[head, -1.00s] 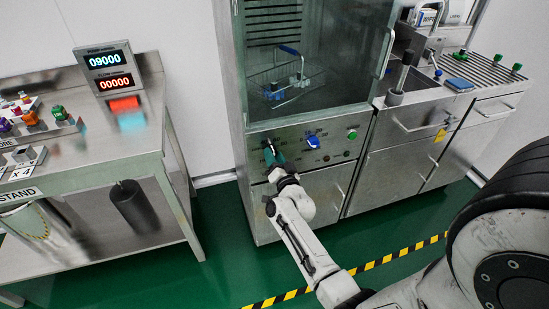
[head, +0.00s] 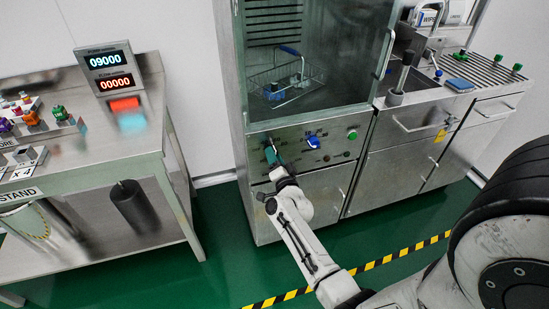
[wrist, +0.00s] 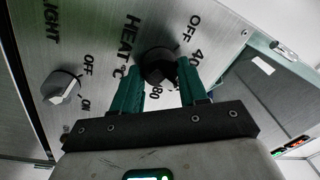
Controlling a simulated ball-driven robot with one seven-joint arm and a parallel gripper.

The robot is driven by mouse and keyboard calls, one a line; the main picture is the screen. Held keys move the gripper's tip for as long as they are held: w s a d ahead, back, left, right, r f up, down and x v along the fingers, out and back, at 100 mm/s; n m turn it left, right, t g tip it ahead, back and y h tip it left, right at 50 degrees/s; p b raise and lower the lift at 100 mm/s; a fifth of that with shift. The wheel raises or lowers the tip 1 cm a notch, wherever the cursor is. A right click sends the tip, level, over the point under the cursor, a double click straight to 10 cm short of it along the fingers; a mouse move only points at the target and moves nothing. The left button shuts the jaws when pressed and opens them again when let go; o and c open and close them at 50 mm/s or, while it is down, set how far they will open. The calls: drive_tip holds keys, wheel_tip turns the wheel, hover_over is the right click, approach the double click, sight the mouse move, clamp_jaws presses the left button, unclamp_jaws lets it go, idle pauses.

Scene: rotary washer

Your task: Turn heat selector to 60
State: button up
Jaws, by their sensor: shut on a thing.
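The heat selector is a dark round knob (wrist: 157,60) on the steel panel, beside the printed words HEAT °C, in the wrist view. OFF, 40 and 80 show around it; the 60 mark is hidden, and I cannot tell where the knob points. My gripper (wrist: 158,78) has its two green fingers on either side of the knob, shut on it. In the head view my gripper (head: 272,154) is at the left of the washer's control panel (head: 331,152) and covers most of the knob.
A light switch knob (wrist: 61,87) with OFF and ON marks sits beside the heat selector. A blue knob (head: 313,142) and a green button (head: 352,134) are further right on the panel. The glass door (head: 315,55) above is closed, with a wire basket (head: 287,82) behind it.

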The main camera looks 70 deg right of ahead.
drive_tip(key=o, duration=1.1)
drive_tip(key=shift+c, duration=0.2)
drive_tip(key=p+v, duration=0.1)
drive_tip(key=v, duration=0.9)
drive_tip(key=shift+s+a+p, duration=0.3)
drive_tip(key=shift+p, duration=0.1)
drive_tip(key=shift+w, duration=0.1)
